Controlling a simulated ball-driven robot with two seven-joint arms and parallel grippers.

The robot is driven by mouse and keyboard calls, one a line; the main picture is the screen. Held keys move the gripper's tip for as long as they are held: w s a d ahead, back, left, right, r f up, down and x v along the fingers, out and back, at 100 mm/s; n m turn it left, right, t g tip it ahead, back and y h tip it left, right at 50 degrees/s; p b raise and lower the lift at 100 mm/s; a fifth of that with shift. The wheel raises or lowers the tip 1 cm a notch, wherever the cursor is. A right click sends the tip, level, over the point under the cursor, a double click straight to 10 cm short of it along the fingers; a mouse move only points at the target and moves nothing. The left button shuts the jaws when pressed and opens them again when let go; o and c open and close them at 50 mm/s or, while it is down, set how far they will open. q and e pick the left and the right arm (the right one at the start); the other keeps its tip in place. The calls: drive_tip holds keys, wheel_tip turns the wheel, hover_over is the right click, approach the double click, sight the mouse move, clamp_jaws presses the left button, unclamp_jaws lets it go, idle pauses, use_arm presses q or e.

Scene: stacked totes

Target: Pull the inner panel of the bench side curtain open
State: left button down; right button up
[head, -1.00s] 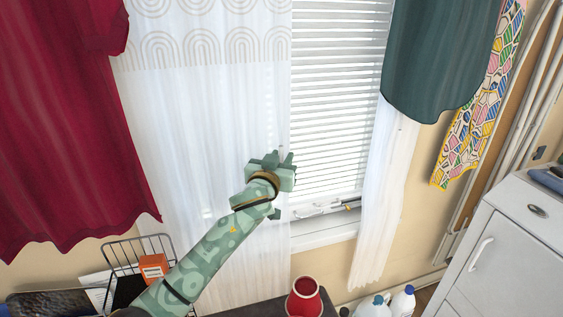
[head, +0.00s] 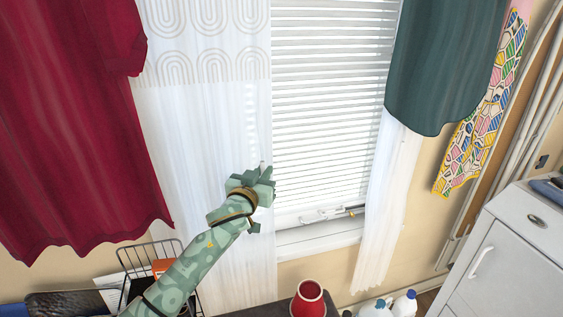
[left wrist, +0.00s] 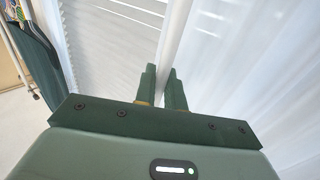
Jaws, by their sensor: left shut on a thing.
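The white sheer curtain panel (head: 205,130) with a grey arch pattern at its top hangs over the left part of the window. My left gripper (head: 258,172) is at the panel's right edge, shut on it. In the left wrist view the gripper (left wrist: 162,82) has the curtain edge (left wrist: 176,35) between its fingers, with the sheer cloth spreading to the right. The other white panel (head: 388,205) hangs at the window's right side, its top hidden behind a dark green garment. My right gripper is not in view.
White blinds (head: 330,110) cover the window above the sill (head: 320,238). A red garment (head: 75,130) hangs at left and the dark green garment (head: 440,65) at right. Below are a wire basket (head: 150,255), a red vase (head: 308,298), bottles (head: 404,304) and a white cabinet (head: 510,265).

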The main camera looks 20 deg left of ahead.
use_arm(q)
drive_tip(key=p, duration=0.7)
approach(217, 169)
drive_tip(key=w, duration=0.4)
drive_tip(key=shift+w, duration=0.2)
drive_tip(key=shift+s+a+f, duration=0.15)
drive_tip(key=shift+s+a, duration=0.25)
drive_tip(key=shift+a, duration=0.25)
drive_tip(key=c, duration=1.6)
unclamp_jaws()
drive_tip(key=s+p, duration=0.2)
drive_tip(key=s, duration=1.4)
drive_tip(key=shift+s, duration=0.2)
